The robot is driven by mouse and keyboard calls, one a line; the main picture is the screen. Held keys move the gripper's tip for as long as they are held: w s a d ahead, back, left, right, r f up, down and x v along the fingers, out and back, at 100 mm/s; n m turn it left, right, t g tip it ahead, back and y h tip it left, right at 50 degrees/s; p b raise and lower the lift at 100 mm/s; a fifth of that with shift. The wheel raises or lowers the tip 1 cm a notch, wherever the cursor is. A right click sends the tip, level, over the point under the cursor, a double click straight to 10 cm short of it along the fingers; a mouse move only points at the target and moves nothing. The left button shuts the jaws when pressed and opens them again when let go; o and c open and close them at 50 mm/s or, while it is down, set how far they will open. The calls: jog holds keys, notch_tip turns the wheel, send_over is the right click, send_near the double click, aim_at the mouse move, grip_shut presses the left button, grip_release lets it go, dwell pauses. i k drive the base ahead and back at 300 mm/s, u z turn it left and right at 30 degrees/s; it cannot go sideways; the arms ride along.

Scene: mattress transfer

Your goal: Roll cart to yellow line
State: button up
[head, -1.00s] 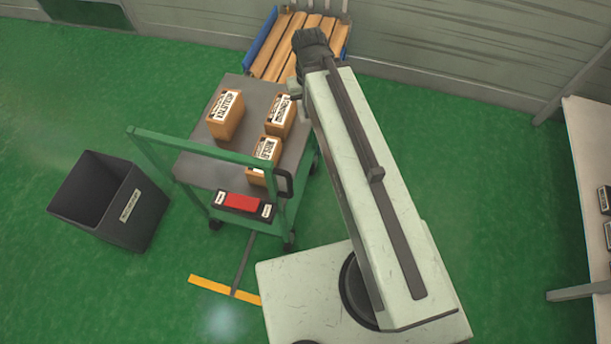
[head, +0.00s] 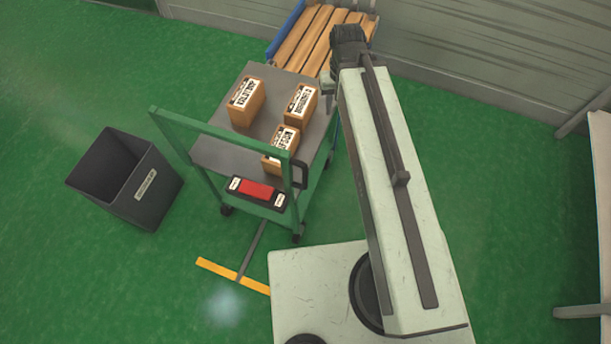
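The cart has a grey top (head: 215,155), a green frame and handle bar, and small dark wheels. It stands in the middle of the head view with several brown labelled boxes on top. A short yellow line (head: 218,268) lies on the floor in front of the cart's near side, with a gap of green floor between. A dark strip (head: 252,248) runs from the line toward the cart. My gripper (head: 332,84) is by the cart's far right corner. Its fingers are mostly hidden, so I cannot tell whether it is open or touches the cart.
A dark bin (head: 145,190) stands left of the cart. A wooden-slatted pallet or rack (head: 318,35) with blue sides is behind it, against the grey wall (head: 480,60). A pale table (head: 602,165) is at the right edge. Floor near the yellow line is clear.

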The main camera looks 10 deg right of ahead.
aim_at(223, 148)
jog(key=k, duration=2.05)
jog(key=u, duration=1)
jog(key=i, duration=1.5)
